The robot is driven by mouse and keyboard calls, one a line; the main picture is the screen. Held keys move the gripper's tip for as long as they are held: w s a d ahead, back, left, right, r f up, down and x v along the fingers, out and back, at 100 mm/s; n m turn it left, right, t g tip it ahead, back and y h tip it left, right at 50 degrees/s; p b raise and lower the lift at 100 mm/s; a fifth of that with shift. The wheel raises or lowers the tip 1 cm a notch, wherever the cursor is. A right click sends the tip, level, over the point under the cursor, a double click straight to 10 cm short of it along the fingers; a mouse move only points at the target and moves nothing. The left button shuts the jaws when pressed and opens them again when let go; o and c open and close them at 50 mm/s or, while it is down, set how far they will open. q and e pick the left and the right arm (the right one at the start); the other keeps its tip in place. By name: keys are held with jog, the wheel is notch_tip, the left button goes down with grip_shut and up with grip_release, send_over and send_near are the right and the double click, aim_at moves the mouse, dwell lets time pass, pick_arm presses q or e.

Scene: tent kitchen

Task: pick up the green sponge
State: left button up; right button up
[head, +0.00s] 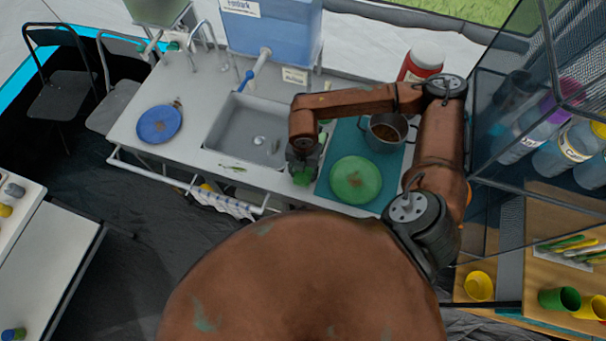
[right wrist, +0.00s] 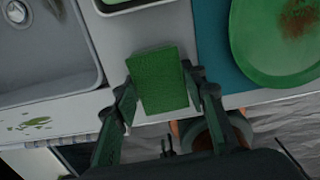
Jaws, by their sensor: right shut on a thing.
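The green sponge (right wrist: 160,82) is a flat rectangular block between the two fingers of my right gripper (right wrist: 162,98) in the right wrist view. The gripper is shut on it, with a finger against each side. In the head view the sponge (head: 302,178) shows as a small green patch below my right gripper (head: 302,165), at the counter's front edge between the sink and the teal mat. I cannot tell whether the sponge touches the counter. My left gripper is not in view.
The sink (head: 247,130) lies just left. A green plate (head: 356,180) and a pot (head: 386,132) stand on the teal mat (head: 336,141) to the right. A blue plate (head: 159,124) lies left of the sink. A mesh shelf with bottles (head: 560,145) stands far right.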

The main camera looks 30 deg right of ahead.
notch_tip(320, 180, up, 10)
jog(key=shift+r, duration=0.1)
dwell(0.5)
jog(key=shift+o, duration=0.9)
jog(key=c, duration=0.4)
